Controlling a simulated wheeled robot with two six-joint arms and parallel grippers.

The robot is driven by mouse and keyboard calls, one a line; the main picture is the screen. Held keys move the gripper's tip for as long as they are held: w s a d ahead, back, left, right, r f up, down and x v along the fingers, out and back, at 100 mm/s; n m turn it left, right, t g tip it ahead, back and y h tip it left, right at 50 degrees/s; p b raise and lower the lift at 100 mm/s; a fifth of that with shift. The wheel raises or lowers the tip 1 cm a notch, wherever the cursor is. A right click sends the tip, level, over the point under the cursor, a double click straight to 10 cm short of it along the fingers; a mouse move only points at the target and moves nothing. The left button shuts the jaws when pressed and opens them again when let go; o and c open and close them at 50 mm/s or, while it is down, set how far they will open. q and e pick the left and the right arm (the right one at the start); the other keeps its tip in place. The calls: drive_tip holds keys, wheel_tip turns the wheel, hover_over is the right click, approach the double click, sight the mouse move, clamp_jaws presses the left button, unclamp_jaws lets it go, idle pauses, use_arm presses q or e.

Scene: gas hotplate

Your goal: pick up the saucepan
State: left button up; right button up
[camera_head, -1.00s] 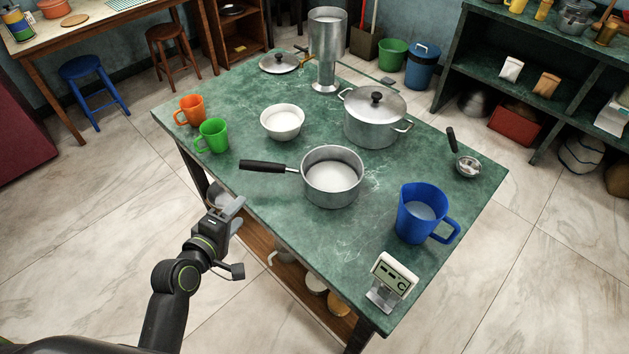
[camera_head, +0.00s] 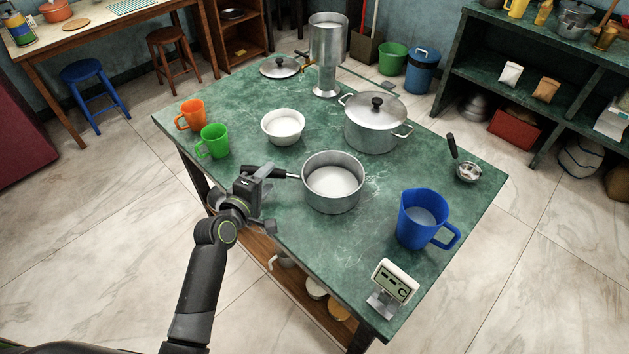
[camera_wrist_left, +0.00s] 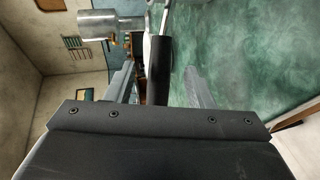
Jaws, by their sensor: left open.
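The saucepan (camera_head: 333,188) is a grey metal pan with a white content, standing upright on the green table. Its black handle (camera_head: 285,173) points left toward my left gripper (camera_head: 262,190). The left gripper is open at the table's near left edge, around the handle's end as far as the head view shows. In the left wrist view the black handle (camera_wrist_left: 160,70) lies between the two open fingers, with a gap on each side. Part of the handle is hidden behind the gripper in the head view. My right gripper is not in view.
A lidded pot (camera_head: 374,128), a white bowl (camera_head: 283,127) and a blue jug (camera_head: 420,215) stand around the saucepan. A green mug (camera_head: 214,141) and an orange mug (camera_head: 189,115) stand at the left edge. A small display (camera_head: 393,284) is at the front corner.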

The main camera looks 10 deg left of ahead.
sight(302, 179)
use_arm(q)
drive_tip(key=shift+x, duration=2.7)
drive_tip(key=shift+c, duration=0.2)
clamp_jaws()
drive_tip(key=shift+r+p, duration=0.25)
drive_tip(key=shift+p, duration=0.05)
